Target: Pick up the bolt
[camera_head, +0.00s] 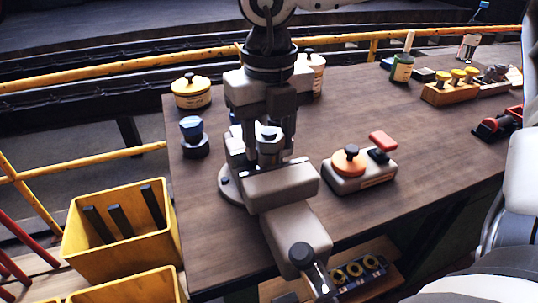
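My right gripper (268,137) comes down from the top middle, over the grey vise-like fixture (280,181) on the bench. Its two dark fingers are spread apart. Between them shows a grey bolt (267,132) with a bluish hex head, upright at the fixture. I see no clear contact between fingers and bolt, and the bolt's lower part is hidden. Another blue hex-headed piece (191,127) stands in a dark round holder to the left, apart from the gripper. My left gripper is not in view.
On the wooden bench (340,100) are a yellow-lidded tin (192,92), an orange-knobbed box (358,170) right of the fixture, a green bottle (401,68) and a wooden block with yellow knobs (450,88). Yellow bins (120,255) stand lower left. Yellow rails run behind.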

